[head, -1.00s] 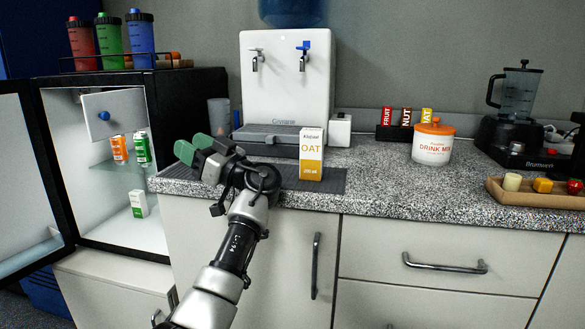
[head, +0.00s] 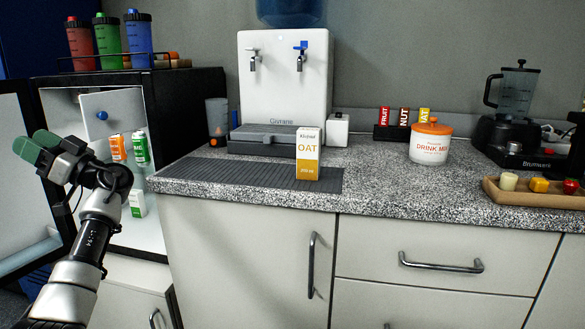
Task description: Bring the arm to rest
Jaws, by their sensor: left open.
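My left gripper (head: 42,152) has green fingertips and is open and empty. It hangs at the left of the head view, in front of the open fridge (head: 135,195) and near its door, clear of the counter. My left arm comes up from the lower left and hides part of the fridge's lower inside. My right gripper is not in view. An oat carton (head: 307,155), white and yellow, stands upright on the grey ribbed mat (head: 230,173) on the counter.
A water dispenser (head: 287,85) stands behind the carton. A drink mix tub (head: 431,143), a blender (head: 515,105) and a wooden tray (head: 530,196) are on the counter's right. The fridge door (head: 22,225) is open; cartons and cans stand inside. Bottles (head: 140,45) stand on top.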

